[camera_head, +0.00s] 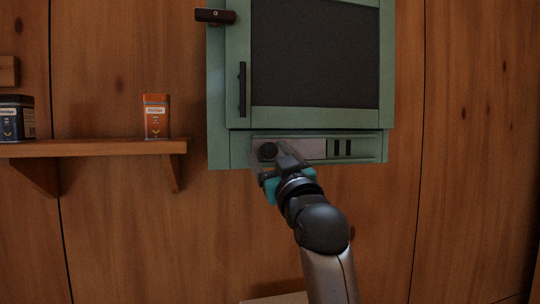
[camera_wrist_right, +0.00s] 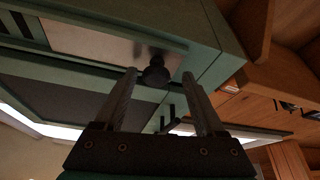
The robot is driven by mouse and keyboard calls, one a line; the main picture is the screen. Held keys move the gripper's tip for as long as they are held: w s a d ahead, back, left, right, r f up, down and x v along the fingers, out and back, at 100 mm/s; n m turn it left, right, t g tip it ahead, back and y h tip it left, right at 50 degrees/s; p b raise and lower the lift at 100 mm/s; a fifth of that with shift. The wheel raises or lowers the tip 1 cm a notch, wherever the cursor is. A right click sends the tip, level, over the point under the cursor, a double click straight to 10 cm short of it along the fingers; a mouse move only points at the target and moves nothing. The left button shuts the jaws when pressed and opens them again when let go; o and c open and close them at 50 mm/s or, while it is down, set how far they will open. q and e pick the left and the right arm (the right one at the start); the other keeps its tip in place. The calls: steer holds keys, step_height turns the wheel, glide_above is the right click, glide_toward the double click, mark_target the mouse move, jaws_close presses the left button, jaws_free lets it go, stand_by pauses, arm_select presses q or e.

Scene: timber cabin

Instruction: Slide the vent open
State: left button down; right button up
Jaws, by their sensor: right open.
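The vent is a light grey sliding plate (camera_head: 312,149) in a strip under the door of a green cabinet (camera_head: 217,110). A round dark knob (camera_head: 267,151) sits at the plate's left end. Dark slots (camera_head: 342,148) show uncovered to the right of the plate. My right gripper (camera_head: 270,157) is open at the knob. In the right wrist view the knob (camera_wrist_right: 156,72) lies between the fingertips of my right gripper (camera_wrist_right: 159,76), with gaps seen on both sides. How deep the fingers reach around it I cannot tell. My left gripper is not in view.
The cabinet door has a dark panel (camera_head: 315,55), a vertical handle (camera_head: 242,90) and a dark latch (camera_head: 215,16) at its upper left. A wooden shelf (camera_head: 95,148) at left holds an orange tin (camera_head: 156,117) and a dark blue tin (camera_head: 16,119). The wall at right is bare.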

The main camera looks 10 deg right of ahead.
steer(key=shift+s+f, duration=0.1)
steer(key=shift+s, duration=0.1)
steer(key=b+v, duration=0.4)
steer(key=v, duration=1)
steer(key=shift+s, duration=0.35)
steer(key=shift+d+f, duration=0.1)
steer(key=shift+f, duration=0.05)
